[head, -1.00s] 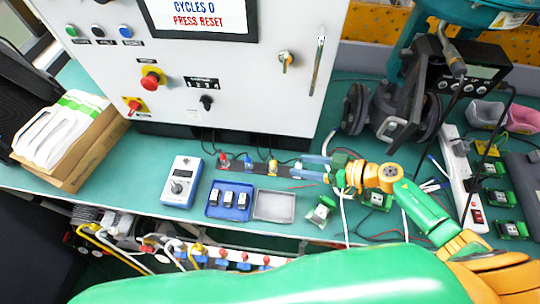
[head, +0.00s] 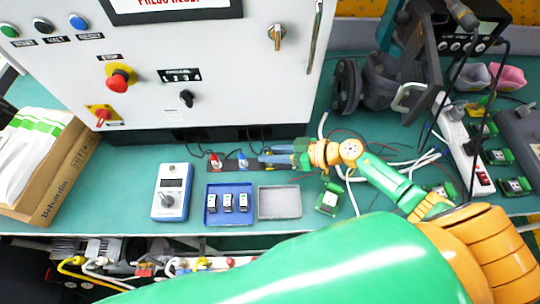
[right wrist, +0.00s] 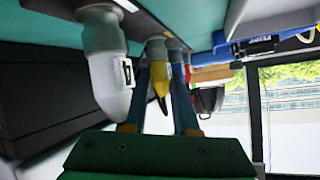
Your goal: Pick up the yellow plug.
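The yellow plug (right wrist: 159,80) shows in the right wrist view, with a grey top and a dark tip. It sits in a row on a dark strip (head: 199,165). In the head view it is mostly hidden by my right gripper (head: 266,158). The blue fingers of my right gripper (right wrist: 158,100) are spread, one on each side of the yellow plug, with narrow gaps visible. My left gripper is not in view.
A white plug (right wrist: 109,70) stands close beside my fingers. A blue plug (head: 242,160) and a red plug (head: 215,161) sit left along the strip. A blue tray (head: 207,218), a grey tray (head: 279,215) and a meter box (head: 172,183) lie in front. The control cabinet (head: 220,75) stands behind.

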